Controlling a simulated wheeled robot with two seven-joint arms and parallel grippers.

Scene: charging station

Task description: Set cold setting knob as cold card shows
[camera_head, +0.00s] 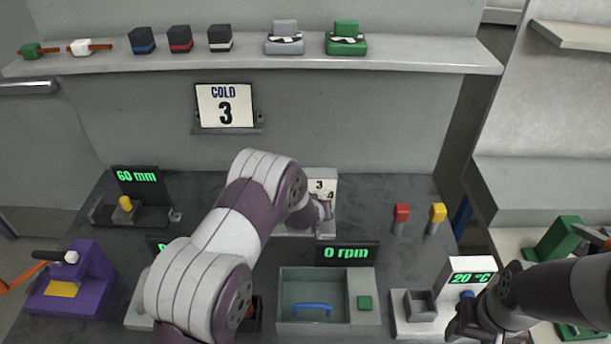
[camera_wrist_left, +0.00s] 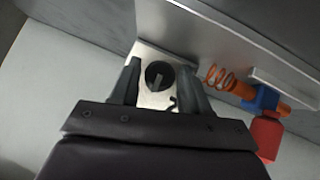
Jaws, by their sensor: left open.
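The cold card (camera_head: 225,105) is a white sign on the back wall reading COLD 3. In the head view, a white dial panel (camera_head: 323,186) stands at the back of the bench with a 3 and a 4 visible; my left gripper (camera_head: 322,210) covers its knob. In the left wrist view, the round black knob (camera_wrist_left: 160,75) with a grey pointer bar sits on the white plate. My left gripper (camera_wrist_left: 161,70) is open, one finger on each side of the knob; I cannot tell whether they touch it. My right gripper (camera_head: 475,322) is low at the right by the 20 °C unit; its jaws are unclear.
A 0 rpm unit with an open bin (camera_head: 313,308) stands in front of the panel. Red (camera_head: 401,212) and yellow (camera_head: 437,213) capped pieces stand to its right. In the left wrist view, an orange spring (camera_wrist_left: 226,80) and red block (camera_wrist_left: 266,137) lie right of the knob.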

